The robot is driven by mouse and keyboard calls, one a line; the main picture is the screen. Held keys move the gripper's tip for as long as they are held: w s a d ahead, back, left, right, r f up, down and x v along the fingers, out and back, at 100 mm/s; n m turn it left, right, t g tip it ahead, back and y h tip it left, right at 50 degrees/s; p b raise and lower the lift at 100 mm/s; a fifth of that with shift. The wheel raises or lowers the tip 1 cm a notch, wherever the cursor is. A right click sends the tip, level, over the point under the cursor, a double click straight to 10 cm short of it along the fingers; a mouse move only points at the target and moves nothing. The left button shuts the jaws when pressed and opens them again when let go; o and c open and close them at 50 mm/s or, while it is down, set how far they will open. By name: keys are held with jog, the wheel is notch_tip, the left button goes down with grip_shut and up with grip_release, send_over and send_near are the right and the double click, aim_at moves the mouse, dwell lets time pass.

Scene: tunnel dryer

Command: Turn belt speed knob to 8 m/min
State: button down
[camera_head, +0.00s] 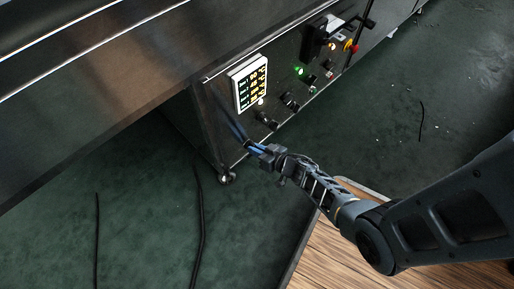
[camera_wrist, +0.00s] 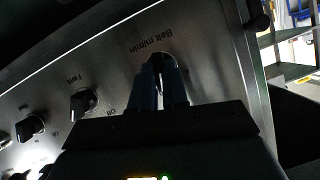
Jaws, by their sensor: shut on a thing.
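The belt speed knob (camera_wrist: 160,68) is dark, on a pale dial under the upside-down label "Belt m/min" on the metal control panel (camera_head: 215,92). My gripper (camera_wrist: 162,72) is shut on the knob, with a dark finger on each side of it. The fingers hide much of the knob and the dial, and I cannot read its setting. In the head view my gripper (camera_head: 236,129) reaches the lower left part of the panel, and the knob itself cannot be made out. A lit display (camera_head: 250,84) with several rows of text sits above; its figures are too small to read.
The black "Fans" knob (camera_wrist: 83,103) sits beside the belt knob, with another black knob (camera_wrist: 31,127) further left. A green lamp (camera_head: 299,71) and a red and yellow button (camera_head: 350,46) are further right on the panel. Cables lie on the green floor (camera_head: 150,200).

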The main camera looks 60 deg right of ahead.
jog(key=shift+a+f+n+g+h+b, duration=0.1)
jog(key=shift+a+n+g+h+b, duration=0.1)
jog(key=shift+n+h+b, duration=1.05)
jog(key=shift+a+f+n+g+h+b, duration=0.1)
jog(key=shift+n+g+h+b, duration=0.2)
jog(key=shift+n+b, duration=1.1)
jog(key=shift+r+m+b, duration=0.15)
jog(key=shift+m+b, duration=0.3)
jog(key=c, duration=1.1)
grip_release()
jog(key=shift+c, duration=0.2)
jog(key=p+v, duration=0.3)
jog(key=v, duration=0.4)
jog(key=shift+s, duration=0.35)
jog(key=shift+a+r, duration=0.1)
jog(key=shift+a, duration=0.05)
